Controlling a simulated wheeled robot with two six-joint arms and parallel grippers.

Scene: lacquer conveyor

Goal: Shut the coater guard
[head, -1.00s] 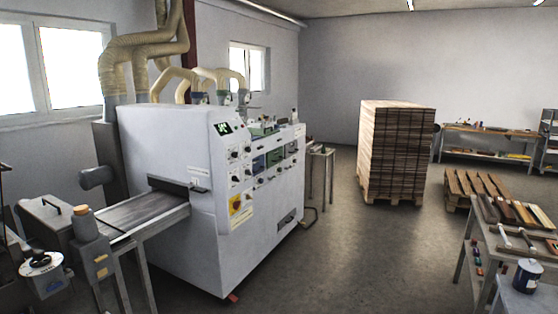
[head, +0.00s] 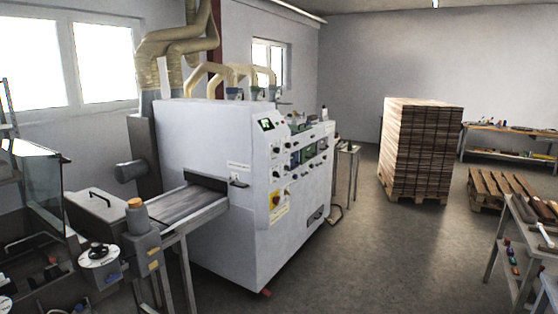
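A clear panel with dark edges, which looks like the coater guard (head: 40,182), stands steeply at the left edge of the head view. Its left part is cut off by the frame. Below it is the dark inside of a machine, the coater (head: 50,262), with a bar handle and small red parts showing. I cannot tell for sure how far open the guard is. Neither of my grippers is in view.
A grey housing with a dial (head: 99,256) and an orange-capped post (head: 142,238) stand right of the coater. A short conveyor (head: 180,206) leads into a large white machine (head: 215,150). A board stack (head: 420,150) stands beyond; the floor (head: 370,270) right of the machine is clear.

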